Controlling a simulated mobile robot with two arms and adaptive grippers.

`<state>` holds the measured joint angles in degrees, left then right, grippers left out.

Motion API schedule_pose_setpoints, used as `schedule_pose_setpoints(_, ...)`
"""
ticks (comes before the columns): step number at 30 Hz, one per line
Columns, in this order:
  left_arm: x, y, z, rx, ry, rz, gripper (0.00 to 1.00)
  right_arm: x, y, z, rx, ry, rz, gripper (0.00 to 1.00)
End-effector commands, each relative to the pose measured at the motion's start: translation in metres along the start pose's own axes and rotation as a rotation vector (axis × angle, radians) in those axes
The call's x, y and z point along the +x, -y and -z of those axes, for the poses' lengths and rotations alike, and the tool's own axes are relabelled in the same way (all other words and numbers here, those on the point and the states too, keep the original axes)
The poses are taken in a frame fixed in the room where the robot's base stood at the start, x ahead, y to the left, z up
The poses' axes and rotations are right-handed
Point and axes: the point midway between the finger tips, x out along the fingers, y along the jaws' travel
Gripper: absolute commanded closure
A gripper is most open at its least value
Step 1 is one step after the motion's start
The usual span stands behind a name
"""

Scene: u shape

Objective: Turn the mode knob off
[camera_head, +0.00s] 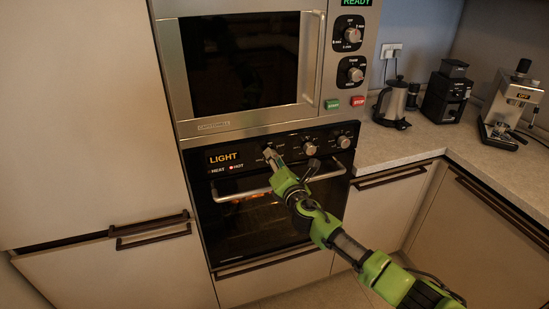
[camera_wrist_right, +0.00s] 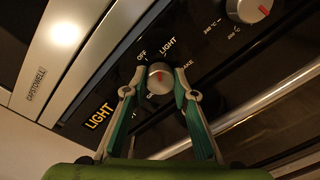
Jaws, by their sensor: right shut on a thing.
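The mode knob (camera_wrist_right: 159,79) is a small round silver knob with a red mark, on the black oven panel. Labels around it include OFF and LIGHT, and the oven display (camera_head: 223,158) reads LIGHT. My right gripper (camera_wrist_right: 160,84) has its two fingers on either side of the knob and is shut on it. In the head view my right gripper (camera_head: 272,157) reaches the left end of the knob row and hides most of the mode knob. My left gripper is not in view.
Two more oven knobs (camera_head: 309,148) (camera_head: 343,142) sit to the right. The oven handle (camera_head: 240,195) runs below the panel. A microwave (camera_head: 250,124) is above. A counter (camera_head: 385,148) with a kettle (camera_head: 392,103) and coffee machines lies to the right.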

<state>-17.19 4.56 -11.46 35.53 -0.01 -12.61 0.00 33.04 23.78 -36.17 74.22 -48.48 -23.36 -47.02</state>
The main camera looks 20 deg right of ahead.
Motion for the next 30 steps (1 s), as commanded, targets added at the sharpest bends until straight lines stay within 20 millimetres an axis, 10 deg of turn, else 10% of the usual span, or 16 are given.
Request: schedule_pose_setpoints(30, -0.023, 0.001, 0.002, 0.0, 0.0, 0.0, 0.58, -0.001, 0.001, 0.002, -0.684, 0.011, -0.001, 0.96)
